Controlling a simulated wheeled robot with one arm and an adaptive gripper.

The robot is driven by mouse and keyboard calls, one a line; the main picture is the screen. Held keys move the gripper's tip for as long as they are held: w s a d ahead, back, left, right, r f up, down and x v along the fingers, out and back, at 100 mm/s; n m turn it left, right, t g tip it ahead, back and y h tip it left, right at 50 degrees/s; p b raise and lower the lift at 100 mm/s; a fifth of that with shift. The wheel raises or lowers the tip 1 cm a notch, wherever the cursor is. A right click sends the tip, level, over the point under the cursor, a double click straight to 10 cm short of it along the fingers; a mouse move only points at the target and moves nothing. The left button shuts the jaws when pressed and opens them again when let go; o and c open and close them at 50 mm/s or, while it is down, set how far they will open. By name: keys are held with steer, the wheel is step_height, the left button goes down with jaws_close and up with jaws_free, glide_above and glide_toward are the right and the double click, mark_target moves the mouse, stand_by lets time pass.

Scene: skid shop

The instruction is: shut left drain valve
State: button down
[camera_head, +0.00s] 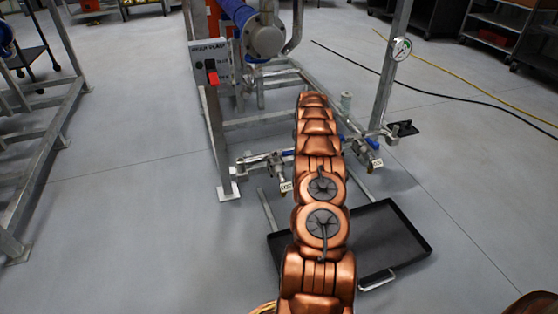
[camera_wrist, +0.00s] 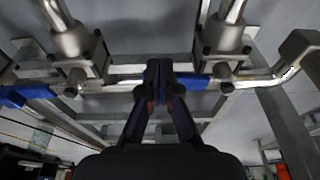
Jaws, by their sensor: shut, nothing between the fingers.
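In the head view, the left drain valve (camera_head: 268,161) sits on the low pipe of the skid, left of my arm, with a pale tag (camera_head: 286,187) below it and a blue lever (camera_head: 287,152). A second drain valve with a blue lever (camera_head: 373,143) and tag (camera_head: 377,163) is right of my arm. My gripper is hidden behind my arm there. In the wrist view, my gripper (camera_wrist: 159,72) is shut and empty, its fingertips beside the end of a blue lever (camera_wrist: 193,80) lying along the pipe. Contact is unclear. Another blue lever (camera_wrist: 25,95) is at the left.
A black tray (camera_head: 419,243) lies on the floor under and right of my arm. Skid frame posts (camera_head: 216,140) and a gauge post (camera_head: 393,70) stand around the valves. A control box (camera_head: 211,65) is behind. A hose (camera_head: 430,88) crosses the floor; open floor lies left.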

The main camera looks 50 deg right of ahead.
steer(key=shift+w+d, duration=0.1)
steer(key=shift+d, duration=0.05)
stand_by(0.3)
steer(key=shift+s+a, duration=0.35)
steer(key=shift+s, duration=0.15)
steer(key=shift+r, duration=0.2)
steer(key=w+p+v, duration=0.1)
steer(key=p+v, duration=0.1)
steer(key=v, duration=0.4)
steer(key=shift+d+r+p, duration=0.35)
steer(key=shift+r+p, duration=0.05)
